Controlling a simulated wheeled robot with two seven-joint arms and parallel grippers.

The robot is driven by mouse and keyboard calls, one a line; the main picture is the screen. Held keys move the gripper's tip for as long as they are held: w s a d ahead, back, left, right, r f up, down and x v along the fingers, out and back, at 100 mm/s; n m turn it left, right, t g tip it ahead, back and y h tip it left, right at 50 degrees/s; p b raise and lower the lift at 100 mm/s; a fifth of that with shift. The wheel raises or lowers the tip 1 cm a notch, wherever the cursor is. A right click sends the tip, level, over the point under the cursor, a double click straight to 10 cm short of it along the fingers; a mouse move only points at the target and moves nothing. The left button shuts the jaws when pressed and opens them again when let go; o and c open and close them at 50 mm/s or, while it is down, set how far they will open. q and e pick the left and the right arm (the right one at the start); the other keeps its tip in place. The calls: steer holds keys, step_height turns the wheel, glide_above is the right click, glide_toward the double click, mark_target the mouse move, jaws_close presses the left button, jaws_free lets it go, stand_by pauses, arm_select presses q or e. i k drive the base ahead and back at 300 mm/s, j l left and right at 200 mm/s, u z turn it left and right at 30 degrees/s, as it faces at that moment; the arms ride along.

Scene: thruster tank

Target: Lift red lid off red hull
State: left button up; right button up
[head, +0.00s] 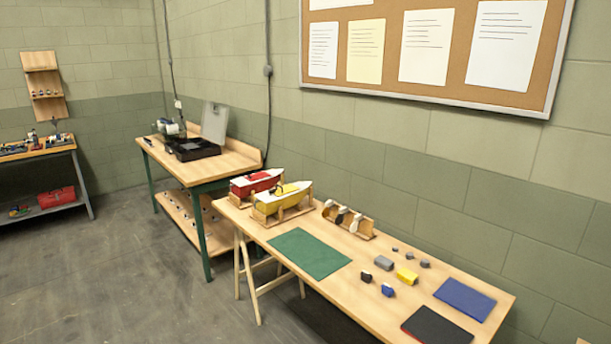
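The red hull (240,191) is a boat shape with a white edge, resting in a wooden cradle at the far left end of the long wooden table. The red lid (258,177) appears as a red area on top of it; its outline is too small to make out clearly. The yellow hull (272,206) stands in its own cradle just in front and partly hides the red hull's lower side. Neither of my grippers shows in the head view.
The long table (360,290) carries a green mat (309,253), a wooden rack (348,221), a yellow block (406,276), several small grey and blue blocks, a blue mat (465,299) and a dark mat (437,327). A workbench (180,165) stands behind left. Floor (100,290) at left is clear.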

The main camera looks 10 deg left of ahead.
mark_target(258, 176)
steer(key=i+j+z, duration=0.2)
steer(key=j, duration=0.15)
steer(key=i+j+z, duration=0.15)
steer(key=j, duration=0.25)
steer(key=i+j+z, duration=0.2)
steer(key=j, duration=0.2)
steer(key=j+z, duration=0.2)
steer(key=j, duration=0.2)
steer(key=i+j+z, duration=0.15)
steer(key=j, duration=0.25)
